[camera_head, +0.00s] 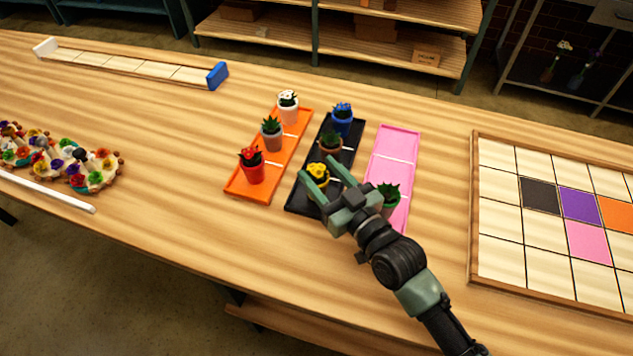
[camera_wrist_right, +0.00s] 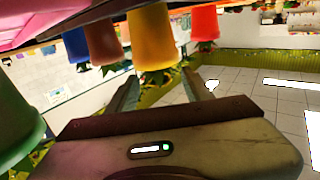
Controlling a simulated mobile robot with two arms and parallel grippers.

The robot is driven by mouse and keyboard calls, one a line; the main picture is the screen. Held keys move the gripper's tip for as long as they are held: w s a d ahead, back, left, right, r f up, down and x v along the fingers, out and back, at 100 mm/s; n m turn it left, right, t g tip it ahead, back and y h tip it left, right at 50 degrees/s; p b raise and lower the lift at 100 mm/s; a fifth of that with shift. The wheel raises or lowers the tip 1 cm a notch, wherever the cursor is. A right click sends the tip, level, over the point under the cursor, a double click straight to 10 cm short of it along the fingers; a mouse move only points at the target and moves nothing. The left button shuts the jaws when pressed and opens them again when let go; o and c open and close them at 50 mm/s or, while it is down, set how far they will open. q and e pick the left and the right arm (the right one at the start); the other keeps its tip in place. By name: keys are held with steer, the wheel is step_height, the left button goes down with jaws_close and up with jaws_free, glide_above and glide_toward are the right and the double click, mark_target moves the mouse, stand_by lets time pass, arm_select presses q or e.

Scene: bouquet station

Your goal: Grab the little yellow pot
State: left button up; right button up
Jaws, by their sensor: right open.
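The little yellow pot (camera_head: 317,172), with a yellow flower, stands at the near end of the black tray (camera_head: 297,206). My right gripper (camera_head: 318,166) is open, with one finger on each side of the pot in the head view. The yellow pot shows upside down in the right wrist view (camera_wrist_right: 151,38), just beyond the open fingers (camera_wrist_right: 163,88) and roughly centred between them. The fingers are not closed on it, and I cannot tell whether they touch it. The pot's lower part is partly hidden in the head view. My left gripper is not in view.
A brown pot (camera_head: 330,145) and a blue pot (camera_head: 341,125) stand behind on the same tray. An orange tray (camera_head: 239,189) with several pots lies left. A pink tray (camera_head: 397,148) with a green pot (camera_head: 388,208) lies right, close to my gripper. A tiled board (camera_head: 500,225) is further right.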

steer(key=x, duration=0.5)
steer(key=shift+p, duration=0.3)
steer(key=shift+s, duration=0.1)
steer(key=shift+d, duration=0.1)
steer(key=shift+c, duration=0.3)
jaws_close()
steer(key=shift+r, duration=0.1)
stand_by(0.4)
